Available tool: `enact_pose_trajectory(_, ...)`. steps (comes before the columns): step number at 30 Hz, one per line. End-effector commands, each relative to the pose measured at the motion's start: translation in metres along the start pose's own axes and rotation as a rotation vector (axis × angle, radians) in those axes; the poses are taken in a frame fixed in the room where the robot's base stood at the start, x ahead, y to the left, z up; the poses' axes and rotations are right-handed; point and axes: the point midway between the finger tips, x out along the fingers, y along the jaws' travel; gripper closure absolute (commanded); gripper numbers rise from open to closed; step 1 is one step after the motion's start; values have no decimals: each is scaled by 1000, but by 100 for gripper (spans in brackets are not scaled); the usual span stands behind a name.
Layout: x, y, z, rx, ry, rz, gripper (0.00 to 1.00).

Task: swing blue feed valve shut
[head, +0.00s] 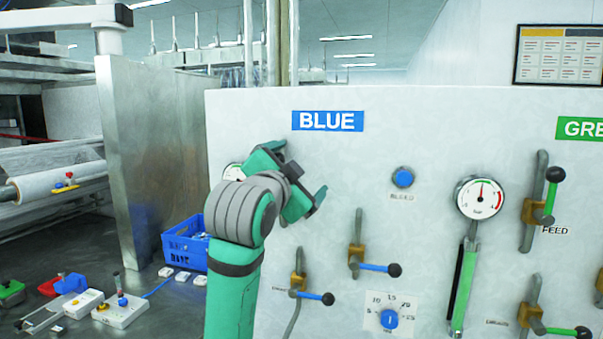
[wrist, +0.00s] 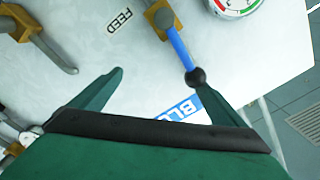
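The blue feed valve shows in the wrist view: a brass body (wrist: 161,17) with a blue lever (wrist: 179,46) ending in a black knob (wrist: 196,77). The lever points from the body toward the BLUE sign (wrist: 180,107). A FEED label (wrist: 119,22) is beside the body. My gripper (wrist: 162,80) is open, fingers spread and nothing between them. The knob is right at the right fingertip; I cannot tell whether they touch. In the head view, my gripper (head: 304,167) is in front of the panel below the BLUE sign (head: 328,121), and the valve is hidden behind my arm.
On the panel are a bleed button (head: 402,177), a dial (head: 389,319), and two lower blue-lever valves (head: 376,267) (head: 316,296). A gauge (wrist: 235,5) is close beside the feed lever. Green-side valves are at right. A blue crate (head: 184,244) stands on the floor at left.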

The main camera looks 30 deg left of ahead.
Motion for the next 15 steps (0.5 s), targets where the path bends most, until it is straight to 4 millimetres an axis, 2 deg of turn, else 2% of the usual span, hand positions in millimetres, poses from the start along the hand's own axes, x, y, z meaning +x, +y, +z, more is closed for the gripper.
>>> enact_pose_trajectory(7, 2, 19, 6, -6, -14, 12, 12)
enact_pose_trajectory(15, 2, 24, 7, -7, -16, 8, 12)
